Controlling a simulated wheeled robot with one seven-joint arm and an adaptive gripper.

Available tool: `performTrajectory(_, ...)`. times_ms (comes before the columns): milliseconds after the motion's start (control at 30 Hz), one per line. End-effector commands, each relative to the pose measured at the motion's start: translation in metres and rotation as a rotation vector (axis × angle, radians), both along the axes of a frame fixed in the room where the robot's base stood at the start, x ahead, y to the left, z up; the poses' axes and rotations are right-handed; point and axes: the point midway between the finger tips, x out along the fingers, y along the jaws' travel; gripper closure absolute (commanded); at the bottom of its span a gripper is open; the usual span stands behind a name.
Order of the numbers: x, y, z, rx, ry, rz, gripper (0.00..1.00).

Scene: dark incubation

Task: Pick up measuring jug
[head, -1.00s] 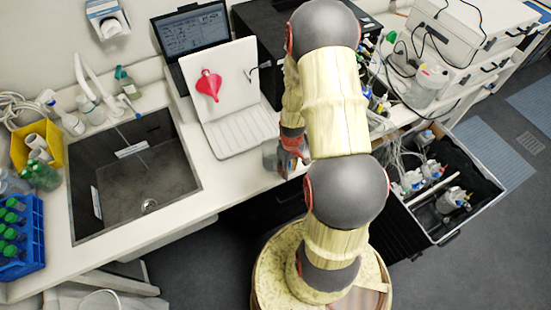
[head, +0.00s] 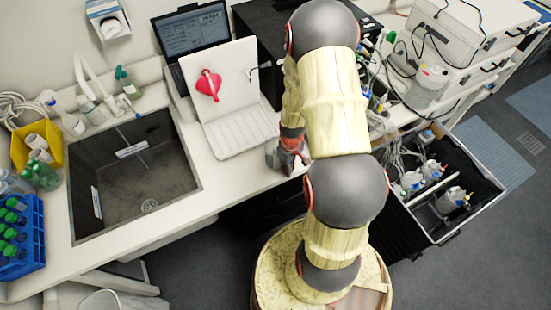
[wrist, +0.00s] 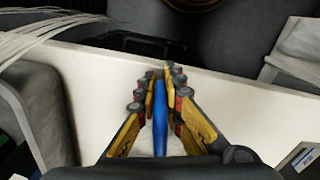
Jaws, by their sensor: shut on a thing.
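The measuring jug (head: 271,154) shows in the head view as a small grey, see-through shape at the counter's front edge, mostly hidden by my gripper (head: 287,158). In the wrist view my gripper (wrist: 160,88) has its yellow and black fingers on both sides of a narrow blue part (wrist: 161,122), which looks like the jug's handle. The fingers are shut on it. The rest of the jug is largely hidden in the wrist view. I cannot tell whether the jug touches the counter.
A white drying rack (head: 238,130) with a red funnel (head: 208,85) stands behind the jug. A dark sink (head: 130,185) lies to the left, with bare counter (head: 222,182) between. An open black case (head: 482,190) holding bottles is at the right.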

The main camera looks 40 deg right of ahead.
Motion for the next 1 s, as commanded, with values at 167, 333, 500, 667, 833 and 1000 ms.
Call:
performTrajectory(167, 0.000, 0.000, 0.000, 0.000, 0.000, 0.000, 1.00)
performTrajectory(333, 0.000, 0.000, 0.000, 0.000, 0.000, 0.000, 1.00)
performTrajectory(500, 0.001, 0.000, 0.000, -0.001, -0.001, 0.000, 1.00)
performTrajectory(667, 0.001, 0.000, 0.003, -0.001, -0.001, 0.000, 1.00)
performTrajectory(833, 0.001, -0.001, 0.017, -0.002, -0.004, 0.000, 1.00)
performTrajectory(1000, -0.003, 0.013, 0.049, -0.002, -0.004, 0.004, 1.00)
